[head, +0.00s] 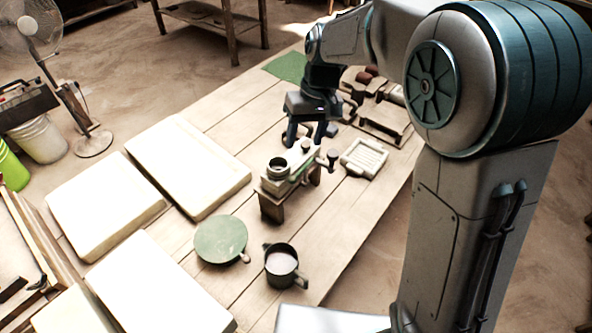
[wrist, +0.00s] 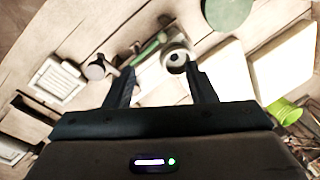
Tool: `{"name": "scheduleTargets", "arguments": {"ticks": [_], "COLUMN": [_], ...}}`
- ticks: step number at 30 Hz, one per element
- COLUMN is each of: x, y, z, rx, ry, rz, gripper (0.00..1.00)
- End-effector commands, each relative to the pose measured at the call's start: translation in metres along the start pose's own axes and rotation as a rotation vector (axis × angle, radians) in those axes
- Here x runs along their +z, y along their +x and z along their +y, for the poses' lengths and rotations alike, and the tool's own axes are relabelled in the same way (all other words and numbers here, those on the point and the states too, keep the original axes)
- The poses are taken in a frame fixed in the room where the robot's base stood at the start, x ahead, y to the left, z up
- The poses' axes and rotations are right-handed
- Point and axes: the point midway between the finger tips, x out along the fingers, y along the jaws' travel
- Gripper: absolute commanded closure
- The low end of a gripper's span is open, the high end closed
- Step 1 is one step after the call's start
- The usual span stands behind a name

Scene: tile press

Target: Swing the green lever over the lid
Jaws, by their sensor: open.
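The tile press (head: 272,187) is a small pale-topped block on brown legs, standing mid-table. The green lever (head: 301,168) lies along its top towards the right, with a dark round knob (head: 332,157) near that end. A pale round part with a dark centre (head: 278,168) sits at the press's left end; I cannot tell whether it is the lid. The wrist view also shows the green lever (wrist: 148,51) and round part (wrist: 176,58) beyond the fingertips. My gripper (head: 305,143) is open and empty, pointing down above and behind the press. In the wrist view its fingers (wrist: 160,68) are wide apart.
A dark mug (head: 281,264) and a round green disc (head: 221,239) stand in front of the press. A pale slatted tray (head: 363,157) is to its right. Large pale slabs (head: 188,165) cover the table's left. Wooden pieces lie behind the tray.

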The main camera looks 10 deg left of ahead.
Motion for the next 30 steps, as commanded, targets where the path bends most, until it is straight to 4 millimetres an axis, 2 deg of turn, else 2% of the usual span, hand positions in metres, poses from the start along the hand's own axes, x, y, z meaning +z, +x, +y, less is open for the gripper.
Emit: {"name": "scheduleTargets", "arguments": {"ticks": [9, 15, 21, 30], "x": [0.002, 0.002, 0.001, 0.001], "y": [0.068, 0.102, 0.119, 0.121], "z": [0.0, 0.001, 0.001, 0.001], "rx": [0.0, 0.001, 0.001, 0.001], "ry": [0.002, 0.003, 0.001, 0.001], "rz": [-0.007, -0.004, -0.002, 0.0], "gripper": [0.49, 0.49, 0.49, 0.49]}}
